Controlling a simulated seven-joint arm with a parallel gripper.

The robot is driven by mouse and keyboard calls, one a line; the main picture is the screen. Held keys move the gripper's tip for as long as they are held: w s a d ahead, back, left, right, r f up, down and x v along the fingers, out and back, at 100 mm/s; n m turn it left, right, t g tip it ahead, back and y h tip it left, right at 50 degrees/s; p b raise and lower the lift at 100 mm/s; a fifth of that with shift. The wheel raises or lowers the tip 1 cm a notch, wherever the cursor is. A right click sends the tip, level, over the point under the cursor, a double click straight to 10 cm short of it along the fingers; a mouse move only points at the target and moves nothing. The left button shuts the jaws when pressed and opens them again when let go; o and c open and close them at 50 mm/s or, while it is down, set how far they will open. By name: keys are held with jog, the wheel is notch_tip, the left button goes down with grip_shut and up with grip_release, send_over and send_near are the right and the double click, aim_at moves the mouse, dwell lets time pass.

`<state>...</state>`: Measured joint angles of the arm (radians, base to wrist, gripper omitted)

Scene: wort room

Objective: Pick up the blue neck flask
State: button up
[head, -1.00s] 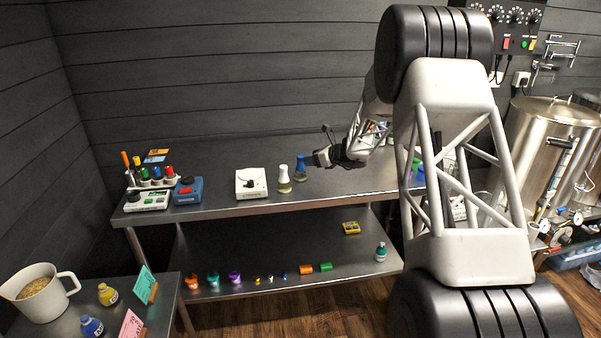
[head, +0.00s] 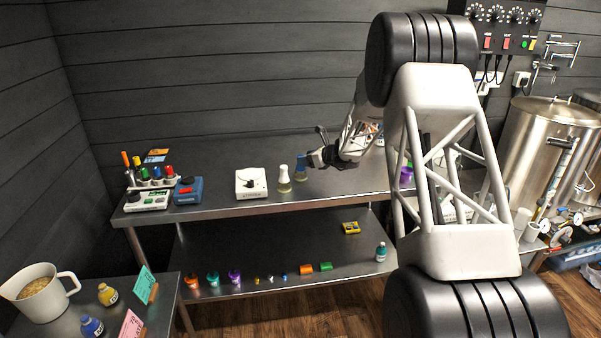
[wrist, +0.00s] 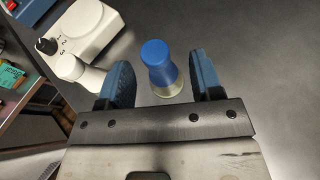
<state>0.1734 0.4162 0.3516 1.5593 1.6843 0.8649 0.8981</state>
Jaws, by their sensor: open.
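The blue neck flask (head: 301,170) stands upright on the steel table, just right of a white-necked flask (head: 284,180). In the wrist view the blue neck flask (wrist: 158,66) is between the two blue finger pads of my gripper (wrist: 160,82). A gap shows on each side of the neck, so the pads look apart from it. In the head view my gripper (head: 313,158) is at the flask's right side and hides part of it. The white-necked flask (wrist: 92,78) is left of my left finger in the wrist view.
A white stirrer box (head: 251,184) stands left of the flasks. A blue device (head: 188,191) and a rack of coloured markers (head: 152,180) are farther left. The lower shelf (head: 230,250) holds several small bottles. Table space right of the flask looks bare in the wrist view.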

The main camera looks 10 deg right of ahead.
jog(key=shift+x, duration=2.5)
jog(key=shift+s+a+r, duration=0.1)
jog(key=c, duration=1.1)
jog(key=shift+r, duration=0.15)
jog(key=shift+r, duration=1.5)
jog(key=shift+s+r, duration=0.15)
jog(key=shift+s, duration=0.1)
jog(key=s+r, duration=0.1)
jog(key=s, duration=1.4)
jog(key=shift+s+r, duration=0.25)
